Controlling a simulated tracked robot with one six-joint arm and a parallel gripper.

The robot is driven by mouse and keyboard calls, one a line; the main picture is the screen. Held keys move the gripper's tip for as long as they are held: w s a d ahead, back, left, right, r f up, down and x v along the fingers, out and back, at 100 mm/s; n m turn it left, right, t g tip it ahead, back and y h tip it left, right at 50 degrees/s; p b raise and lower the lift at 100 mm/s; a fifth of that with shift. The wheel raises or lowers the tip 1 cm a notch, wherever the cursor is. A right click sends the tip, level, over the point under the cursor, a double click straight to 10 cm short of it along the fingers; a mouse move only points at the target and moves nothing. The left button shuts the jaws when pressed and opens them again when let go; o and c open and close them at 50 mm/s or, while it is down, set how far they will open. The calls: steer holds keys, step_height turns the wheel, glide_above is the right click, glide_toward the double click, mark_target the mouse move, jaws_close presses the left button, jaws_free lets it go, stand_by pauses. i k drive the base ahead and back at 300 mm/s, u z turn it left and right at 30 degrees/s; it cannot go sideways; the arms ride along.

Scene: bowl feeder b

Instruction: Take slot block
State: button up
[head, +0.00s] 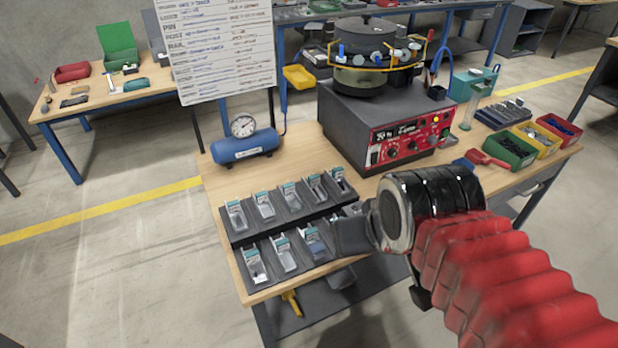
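A dark two-row rack (245,238) with labelled compartments stands at the front left of the wooden workbench. Small parts lie in the compartments. A blue-grey part (316,246) sits in the front row, close to my gripper. The labels are too small to read, so I cannot tell which part is the slot block. My gripper (346,237) is at the right end of the rack, low over the front row. My wrist and red-sleeved arm hide the rack's right end. I cannot see both fingers apart, nor whether they touch anything.
Behind the rack stand a blue air tank (245,146) with a gauge and a dark bowl feeder (365,75) on a red-fronted control box (408,138). Green (510,150), yellow (540,140) and red bins (560,130) stand at the right. Bare wood shows left of the rack.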

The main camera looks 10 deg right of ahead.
mark_target(312, 185)
steer(key=i, duration=0.3)
steer(key=u, duration=0.25)
steer(key=k, duration=0.8)
steer(key=u, duration=0.65)
steer(key=k, duration=0.55)
steer(key=u, duration=0.5)
steer(key=i, duration=1.6)
steer(key=z, duration=0.7)
